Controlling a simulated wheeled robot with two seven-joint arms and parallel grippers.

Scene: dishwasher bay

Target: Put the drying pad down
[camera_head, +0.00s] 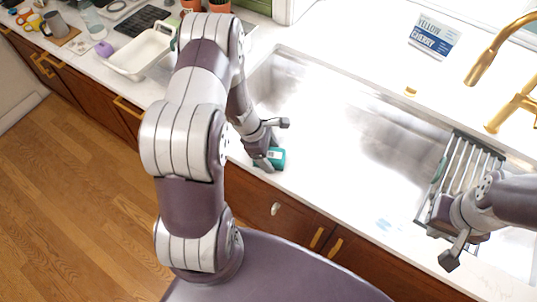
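I cannot tell for certain which thing is the drying pad. A slatted metal rack (468,160) with a dark frame lies across the right end of the sink. My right gripper (446,236) is over the rack's near end, its fingers looking spread; whether it touches the rack is unclear. My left gripper (277,141) is at the sink's near left edge with its fingers spread. A small teal thing (277,158) with a pale label is right by its lower finger; contact is unclear. A black ridged mat (143,20) lies flat on the far left counter.
The wide steel sink (340,120) is bare in its middle. A gold faucet (490,55) stands behind it at the right. A white tub (140,55), a purple thing (104,48), mugs and pots stand on the left counter. A printed sign (434,37) is behind the sink.

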